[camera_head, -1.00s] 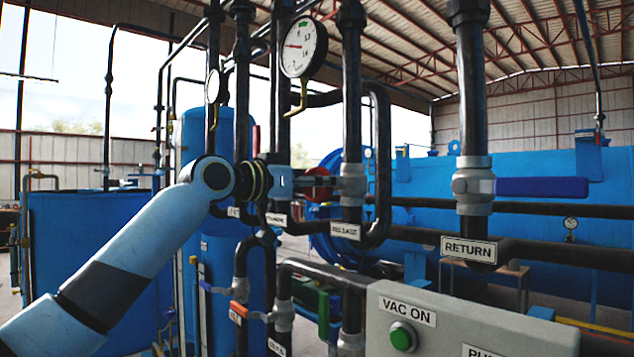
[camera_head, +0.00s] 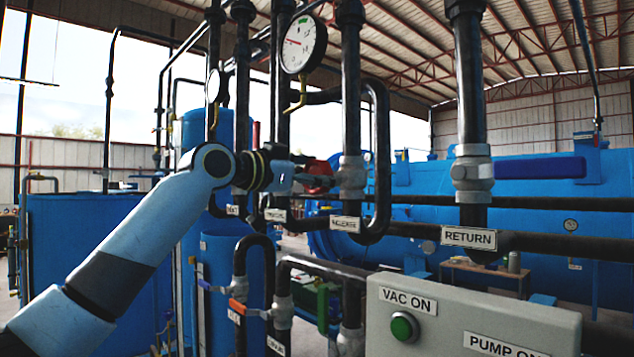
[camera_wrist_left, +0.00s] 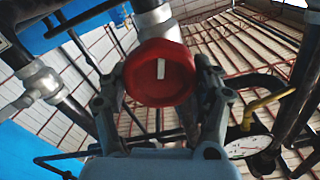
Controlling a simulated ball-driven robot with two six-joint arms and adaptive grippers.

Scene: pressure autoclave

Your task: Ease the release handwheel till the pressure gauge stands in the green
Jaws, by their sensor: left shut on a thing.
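The red release handwheel (camera_head: 319,176) sits on a grey valve body at the RELEASE pipe. It shows face-on in the left wrist view (camera_wrist_left: 160,75), with a white mark standing nearly upright. My left gripper (camera_head: 301,180) is shut on its rim, one finger on each side in the left wrist view (camera_wrist_left: 160,92). The pressure gauge (camera_head: 303,45) hangs above, white with a red needle. The needle points left and slightly up, below the green band at the top of the dial. My right gripper is out of view.
The blue RETURN valve lever (camera_head: 540,168) sticks out to the right. A grey control box (camera_head: 465,320) with a green VAC ON button (camera_head: 404,327) stands at the lower right. Black vertical pipes crowd both sides of the handwheel. An orange lever (camera_head: 240,308) is below.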

